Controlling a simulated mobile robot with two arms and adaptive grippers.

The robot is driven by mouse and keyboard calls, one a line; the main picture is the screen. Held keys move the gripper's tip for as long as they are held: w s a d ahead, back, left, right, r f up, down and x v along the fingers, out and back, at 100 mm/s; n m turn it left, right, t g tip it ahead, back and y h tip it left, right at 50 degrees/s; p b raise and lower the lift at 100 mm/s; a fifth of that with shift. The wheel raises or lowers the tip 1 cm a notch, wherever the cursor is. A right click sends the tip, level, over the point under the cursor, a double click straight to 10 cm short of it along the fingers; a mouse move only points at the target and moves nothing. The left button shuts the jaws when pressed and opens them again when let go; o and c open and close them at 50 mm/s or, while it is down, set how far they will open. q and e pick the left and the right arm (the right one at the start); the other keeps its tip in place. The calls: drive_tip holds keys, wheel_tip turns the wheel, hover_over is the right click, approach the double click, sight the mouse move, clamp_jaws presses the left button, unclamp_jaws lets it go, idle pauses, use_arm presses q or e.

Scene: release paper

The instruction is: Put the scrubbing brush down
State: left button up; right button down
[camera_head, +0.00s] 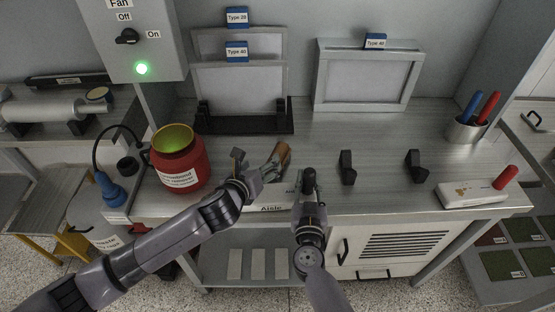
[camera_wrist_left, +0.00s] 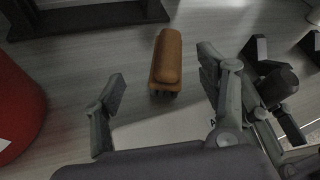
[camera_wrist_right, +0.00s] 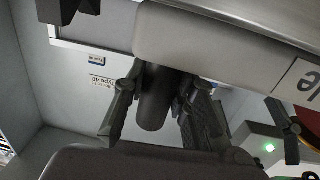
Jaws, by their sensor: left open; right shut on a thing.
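The scrubbing brush (camera_head: 283,152) has a brown-orange body and sits near the front of the grey worktop. In the left wrist view the brush (camera_wrist_left: 167,60) shows dark bristles at its near end, on the surface. My left gripper (camera_head: 255,165) is open; its fingers (camera_wrist_left: 162,92) are spread to either side of the brush's near end, with visible gaps and nothing held. Where the handle attaches is hidden.
A red pot (camera_head: 180,160) stands left of my left gripper. Two black holders (camera_head: 347,168) (camera_head: 416,166) stand to the right, then a white box (camera_head: 470,194) with a red handle and a pen cup (camera_head: 465,130). Framed panels (camera_head: 240,92) stand behind. The middle rear worktop is clear.

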use_arm(q)
drive_tip(key=m, duration=0.2)
drive_tip(key=s+f+m, duration=0.1)
drive_tip(key=m, duration=0.1)
drive_tip(key=shift+w+d+f, duration=0.1)
drive_tip(key=shift+w, duration=0.1)
drive_tip(key=shift+m, duration=0.3)
drive_tip(key=x, duration=0.6)
drive_tip(key=shift+d, duration=0.2)
drive_tip(key=shift+d+x, duration=0.2)
drive_tip(key=shift+x, duration=1.15)
drive_tip(key=shift+d+x, duration=0.2)
drive_tip(key=shift+x, duration=1.1)
drive_tip(key=shift+c, duration=0.4)
drive_tip(key=shift+r, duration=0.3)
drive_tip(key=c, duration=1.4)
